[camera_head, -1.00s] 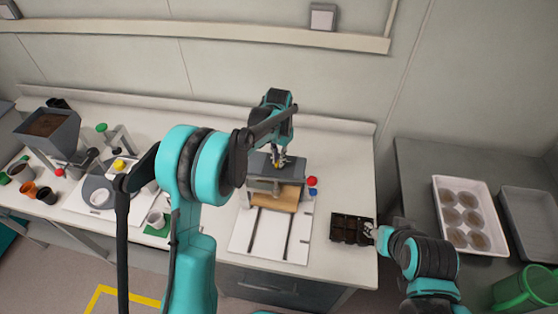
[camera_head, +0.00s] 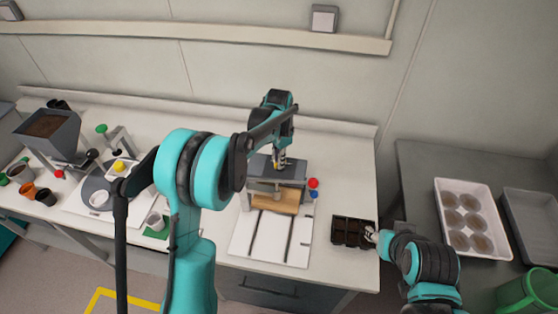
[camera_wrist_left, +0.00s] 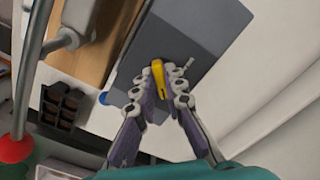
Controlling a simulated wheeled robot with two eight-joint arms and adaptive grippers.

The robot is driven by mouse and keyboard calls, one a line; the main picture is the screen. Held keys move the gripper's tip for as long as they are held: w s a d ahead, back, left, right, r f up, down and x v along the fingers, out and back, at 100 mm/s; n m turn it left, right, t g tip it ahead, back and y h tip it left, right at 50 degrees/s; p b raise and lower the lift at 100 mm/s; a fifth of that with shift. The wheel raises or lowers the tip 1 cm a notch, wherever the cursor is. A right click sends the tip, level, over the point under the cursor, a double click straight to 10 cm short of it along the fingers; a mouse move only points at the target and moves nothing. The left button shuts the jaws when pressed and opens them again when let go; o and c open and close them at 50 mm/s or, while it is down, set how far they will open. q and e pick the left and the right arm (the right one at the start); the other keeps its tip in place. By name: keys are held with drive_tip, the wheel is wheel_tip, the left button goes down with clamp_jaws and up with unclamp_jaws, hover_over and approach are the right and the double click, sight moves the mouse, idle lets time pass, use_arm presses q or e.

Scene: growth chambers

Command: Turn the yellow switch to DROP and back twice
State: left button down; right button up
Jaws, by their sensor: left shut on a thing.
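The yellow switch (camera_wrist_left: 158,78) is on the top face of a grey box (camera_wrist_left: 190,40) in the left wrist view. The same box (camera_head: 262,168) stands on the bench in the head view, where the switch is mostly hidden by my gripper. My left gripper (camera_wrist_left: 165,77) is shut on the switch, one finger on each side, pointing down at it in the head view (camera_head: 279,165). No DROP label is readable. My right gripper (camera_head: 372,234) is at the right edge of a black cell tray (camera_head: 352,245); its fingers are too small to read.
A wooden block (camera_head: 276,206) sits under the box, above a white board (camera_head: 270,250) with dark rails. A red knob (camera_head: 313,183) and a blue knob (camera_head: 314,194) are at the box's right. A hopper (camera_head: 50,128) and several cups stand at the left.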

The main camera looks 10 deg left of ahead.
use_arm(q)
drive_tip(key=c, duration=1.6)
unclamp_jaws()
wheel_tip(320, 180, up, 12)
